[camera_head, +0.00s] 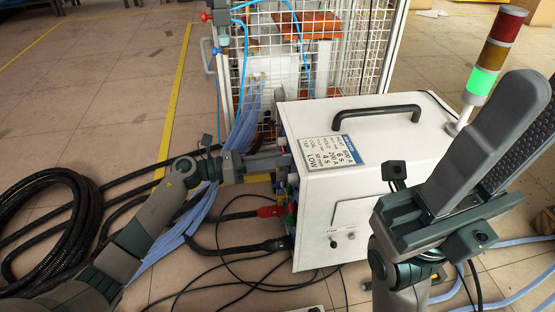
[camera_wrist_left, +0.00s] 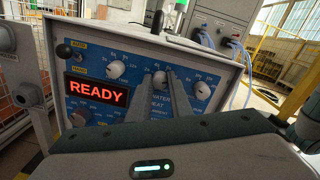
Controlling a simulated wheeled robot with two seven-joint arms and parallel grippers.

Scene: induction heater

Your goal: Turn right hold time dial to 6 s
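The white induction heater (camera_head: 375,160) stands on the floor in the head view, its front panel turned left and mostly hidden there. My left gripper (camera_head: 283,160) reaches to that panel from the left. Contact and the dial settings cannot be told. The red display (camera_wrist_left: 97,91) reads READY. My right gripper (camera_head: 540,88) looks open and empty.
A white mesh cage (camera_head: 260,50) is at the back. Coiled black cable (camera_head: 55,225) and loose hoses lie on the floor at left. A black handle (camera_head: 376,113) is on the heater's top.

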